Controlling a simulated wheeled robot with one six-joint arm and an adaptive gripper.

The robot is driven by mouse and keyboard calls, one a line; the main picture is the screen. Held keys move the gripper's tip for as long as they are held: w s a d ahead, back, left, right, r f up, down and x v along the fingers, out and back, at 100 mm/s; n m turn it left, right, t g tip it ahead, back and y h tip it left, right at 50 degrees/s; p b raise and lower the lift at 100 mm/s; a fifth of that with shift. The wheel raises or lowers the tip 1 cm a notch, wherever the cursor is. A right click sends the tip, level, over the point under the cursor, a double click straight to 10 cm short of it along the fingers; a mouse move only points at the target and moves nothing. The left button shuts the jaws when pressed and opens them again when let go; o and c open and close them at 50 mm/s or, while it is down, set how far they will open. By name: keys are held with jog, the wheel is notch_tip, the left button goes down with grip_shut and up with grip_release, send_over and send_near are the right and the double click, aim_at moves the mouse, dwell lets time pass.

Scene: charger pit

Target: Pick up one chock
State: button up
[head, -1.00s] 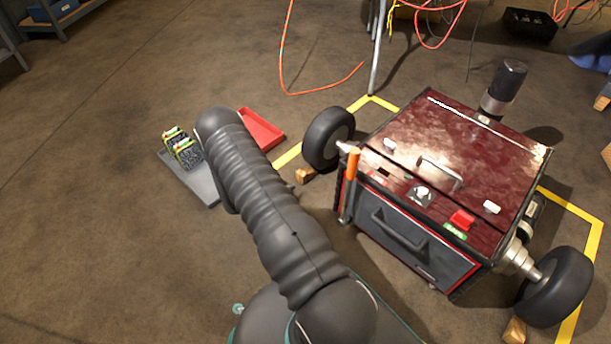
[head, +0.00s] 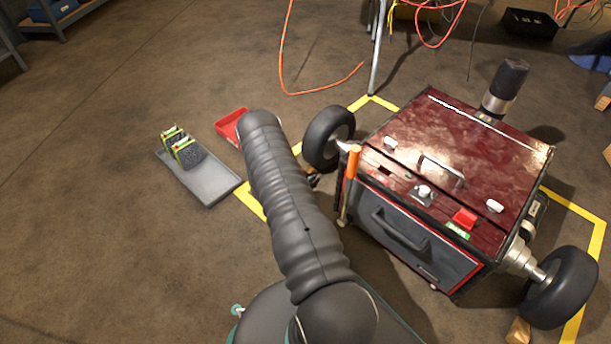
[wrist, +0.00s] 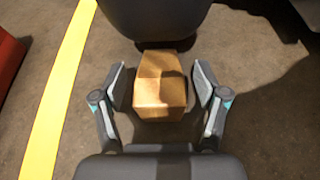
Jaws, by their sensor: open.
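A wooden chock (wrist: 160,86) lies on the floor against the underside of a black wheel (wrist: 155,18) in the wrist view. My gripper (wrist: 159,88) is open, with one finger on each side of the chock and a small gap on both sides. Another wooden chock (head: 518,331) sits at the right wheel (head: 556,287).
The red machine (head: 450,160) stands just right of my arm. A grey tray (head: 208,184) with several dark items and a red tray (head: 232,125) lie to the left. Yellow tape (wrist: 62,85) runs along the floor. An orange cable (head: 283,60) lies behind.

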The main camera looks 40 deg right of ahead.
jog(key=shift+d+f, duration=0.1)
jog(key=shift+d, duration=0.15)
jog(key=c, duration=1.3)
